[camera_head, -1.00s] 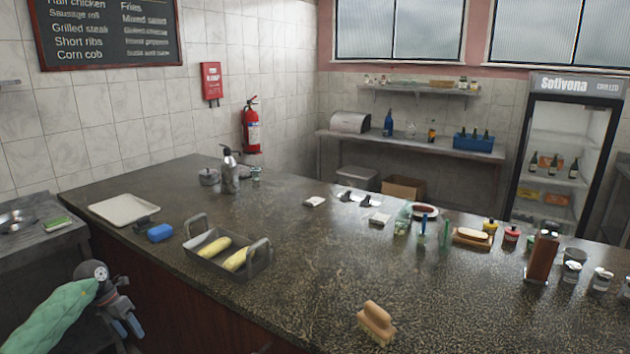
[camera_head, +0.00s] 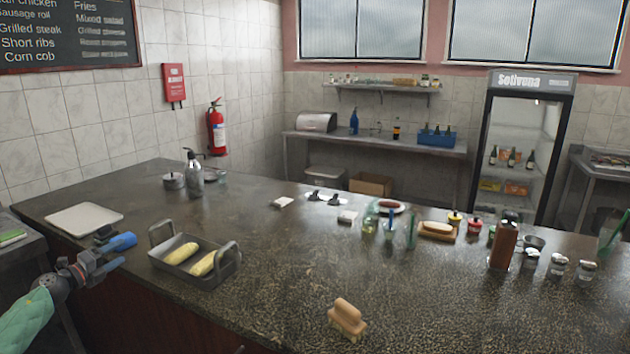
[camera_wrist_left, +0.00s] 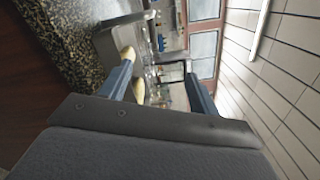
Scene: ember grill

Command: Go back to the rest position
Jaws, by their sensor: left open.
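My left gripper (camera_head: 108,262) is at the lower left in the head view, near the counter's left front edge. It points right, toward the metal tray (camera_head: 190,270) holding two yellow corn cobs (camera_head: 181,253). In the left wrist view my left gripper (camera_wrist_left: 160,82) has its two blue fingers spread wide with nothing held between them. The corn (camera_wrist_left: 138,89) shows beyond the fingers, apart from them. My right gripper is not in view.
The dark counter (camera_head: 270,265) has a bare stretch in the middle. Jars and shakers (camera_head: 558,266) stand at the right.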

